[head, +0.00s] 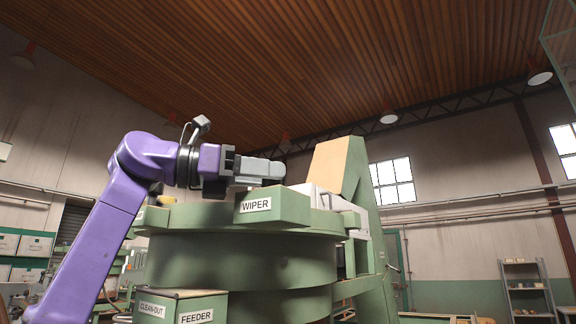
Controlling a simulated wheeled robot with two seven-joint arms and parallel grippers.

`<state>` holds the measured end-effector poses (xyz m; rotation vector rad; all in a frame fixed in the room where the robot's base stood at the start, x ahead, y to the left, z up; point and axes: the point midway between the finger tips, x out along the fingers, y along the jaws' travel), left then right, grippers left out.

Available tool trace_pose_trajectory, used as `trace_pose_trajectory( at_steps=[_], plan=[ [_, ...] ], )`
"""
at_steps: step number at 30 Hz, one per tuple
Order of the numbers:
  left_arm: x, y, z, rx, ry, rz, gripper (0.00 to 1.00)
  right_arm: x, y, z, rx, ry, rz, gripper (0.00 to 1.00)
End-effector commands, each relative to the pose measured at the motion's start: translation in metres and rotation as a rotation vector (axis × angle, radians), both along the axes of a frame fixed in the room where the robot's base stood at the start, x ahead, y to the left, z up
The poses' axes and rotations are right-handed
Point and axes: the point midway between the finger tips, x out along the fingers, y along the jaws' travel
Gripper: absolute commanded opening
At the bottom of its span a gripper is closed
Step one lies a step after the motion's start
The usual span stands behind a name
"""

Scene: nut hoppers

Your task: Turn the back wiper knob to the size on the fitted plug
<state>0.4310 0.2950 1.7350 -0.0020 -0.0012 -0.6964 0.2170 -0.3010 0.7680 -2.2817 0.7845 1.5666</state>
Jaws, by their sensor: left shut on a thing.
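My left gripper (258,169) reaches in from the left and lies level just above and behind the green block labelled WIPER (274,206), on the rim of the big green hopper machine (235,258). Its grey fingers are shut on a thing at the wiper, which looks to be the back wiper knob. The fingers and the block hide the knob, so its setting cannot be read. No fitted plug or size mark can be made out. My right gripper is not in view.
Green boxes labelled CLEAN-OUT (150,308) and FEEDER (196,309) stand at the front of the machine. A tall green support with a tan face (329,165) rises right of the gripper. Shelving (528,290) stands far right. The space above the machine is clear.

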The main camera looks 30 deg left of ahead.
Motion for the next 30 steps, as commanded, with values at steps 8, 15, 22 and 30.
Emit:
trace_pose_trajectory(
  at_steps=[8, 15, 22, 30],
  plan=[
    [-0.006, 0.009, -0.001, 0.001, 0.0, -0.01, 0.0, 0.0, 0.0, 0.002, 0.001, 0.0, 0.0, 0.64],
    [-0.005, 0.007, -0.001, 0.001, 0.0, -0.012, 0.67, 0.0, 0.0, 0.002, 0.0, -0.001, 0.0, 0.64],
    [-0.006, 0.008, 0.0, 0.0, -0.001, -0.012, 0.67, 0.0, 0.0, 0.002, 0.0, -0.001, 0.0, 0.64],
    [-0.047, 0.044, -0.001, -0.002, -0.005, -0.01, 0.67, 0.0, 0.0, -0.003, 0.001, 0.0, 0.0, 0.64]
  ],
)
